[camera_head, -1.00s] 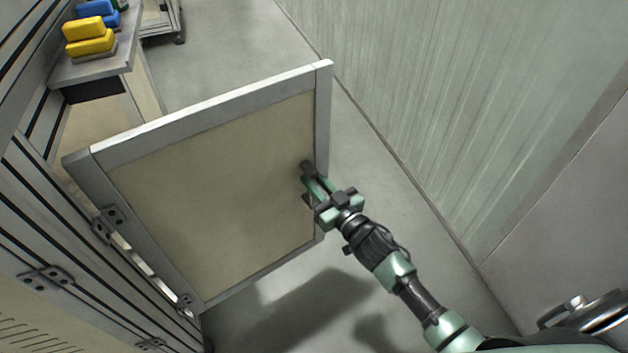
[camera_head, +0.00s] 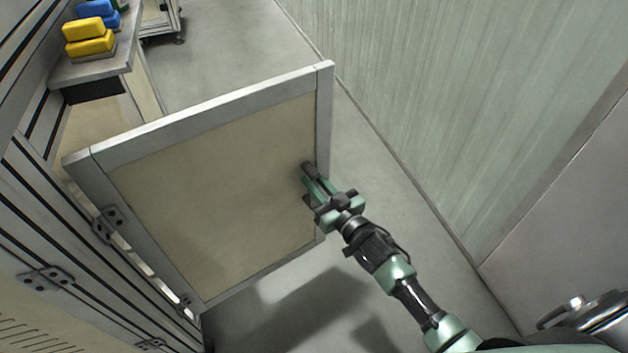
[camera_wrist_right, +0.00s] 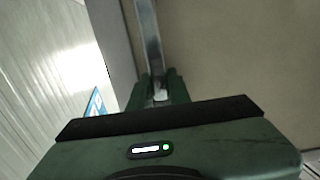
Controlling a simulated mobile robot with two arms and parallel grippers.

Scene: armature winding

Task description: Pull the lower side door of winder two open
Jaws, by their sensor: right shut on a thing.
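The lower side door (camera_head: 205,185) of the winder, a beige panel in a grey metal frame, stands swung wide out from the machine side in the head view. Its hinges (camera_head: 107,222) are at its left edge on the machine frame. My right gripper (camera_head: 308,180) is at the door's free right edge. In the right wrist view its fingers (camera_wrist_right: 160,92) are closed on a metal bar handle (camera_wrist_right: 150,40) that runs along the door, with the beige panel (camera_wrist_right: 230,50) beside it. My left gripper is not in view.
The machine's slatted side (camera_head: 60,215) runs along the left. A shelf (camera_head: 95,70) with yellow blocks (camera_head: 88,38) and blue blocks (camera_head: 97,12) is at the upper left. A ribbed wall (camera_head: 470,100) bounds the right. Clear grey floor (camera_head: 225,40) lies beyond the door.

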